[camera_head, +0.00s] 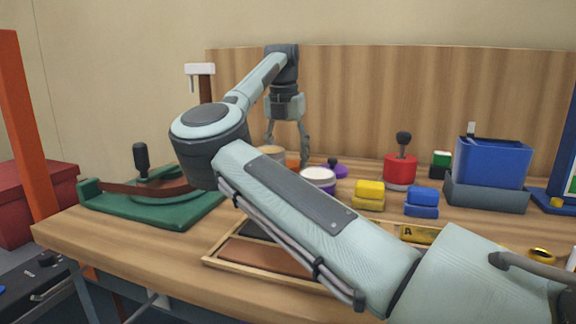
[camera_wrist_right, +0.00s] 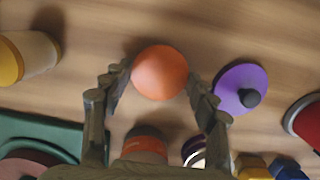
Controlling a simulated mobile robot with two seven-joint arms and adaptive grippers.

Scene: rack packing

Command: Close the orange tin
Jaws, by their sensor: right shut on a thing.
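The orange lid (camera_wrist_right: 160,72) is a plain round disc between the fingers of my right gripper (camera_wrist_right: 157,76), close to the wooden table. My right gripper is shut on it by its sides; no knob shows. In the head view my right gripper (camera_head: 287,142) points down at the back of the table, with a bit of orange (camera_head: 292,161) low between its fingers. The orange tin (camera_wrist_right: 146,148) stands nearer to me in the wrist view, with a dark upper part; its lower part is cut off by my gripper. My left gripper is out of view.
A purple lid (camera_wrist_right: 241,88) with a black knob lies right of my gripper. An open purple tin (camera_head: 318,178), a red tin (camera_head: 400,171) and yellow (camera_head: 369,190) and blue blocks (camera_head: 421,198) stand further right. A green-based tool (camera_head: 170,213) is at left.

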